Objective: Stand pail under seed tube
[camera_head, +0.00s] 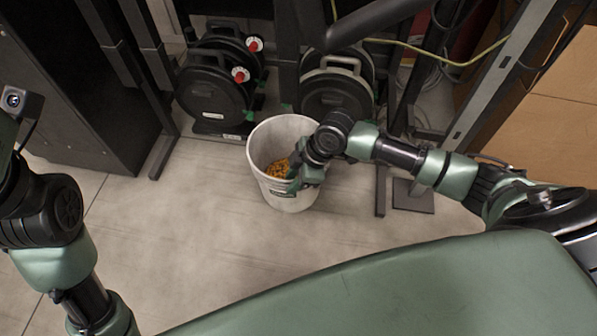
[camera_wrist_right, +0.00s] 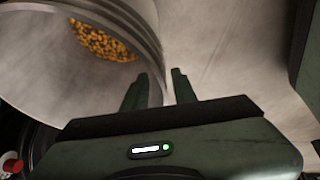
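The pail (camera_head: 259,152) is a pale, ribbed, open bucket with orange-yellow seeds (camera_head: 277,169) in the bottom. It stands upright on the floor. My right gripper (camera_head: 297,181) is at the pail's right-hand rim. In the right wrist view my gripper (camera_wrist_right: 160,84) has one finger over the pail's (camera_wrist_right: 60,85) inner side and the other outside the wall, with a gap between them. I cannot tell whether the fingers touch the wall. A dark tube (camera_head: 375,23) slants in at the top; I cannot tell whether it is the seed tube. My left gripper is out of view.
Black cable reels (camera_head: 218,92) with red knobs and another reel (camera_head: 335,95) stand behind the pail. A dark cabinet (camera_head: 75,90) is at the left. Metal legs and a foot plate (camera_head: 412,196) are at the right. The floor left of and in front of the pail is clear.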

